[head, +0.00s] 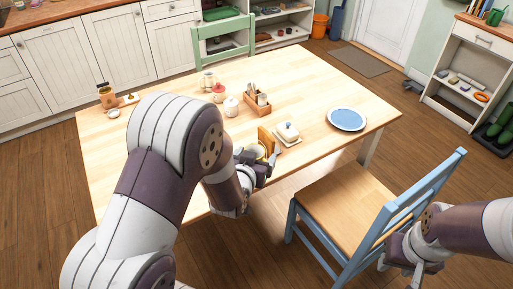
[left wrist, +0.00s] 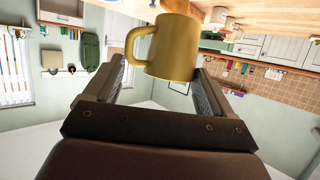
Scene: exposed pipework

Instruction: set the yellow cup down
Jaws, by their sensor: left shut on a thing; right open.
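The yellow cup (left wrist: 174,47) is between the fingers of my left gripper (left wrist: 158,88), which is shut on it. Its handle sticks out to the left in the left wrist view, where the room appears upside down. In the head view my left gripper (head: 258,166) is at the near edge of the wooden table (head: 165,150), and my arm hides part of that area. The cup's end overlaps the table wood in the left wrist view; I cannot tell whether they touch. My right gripper (head: 408,268) is open and empty beside the blue chair.
A white butter dish (head: 288,132) is close to the right of my left gripper. A wooden caddy (head: 257,104), several small pots and a blue plate (head: 346,119) stand on the table. The blue chair (head: 352,200) is at the near right. The table's left part is mostly clear.

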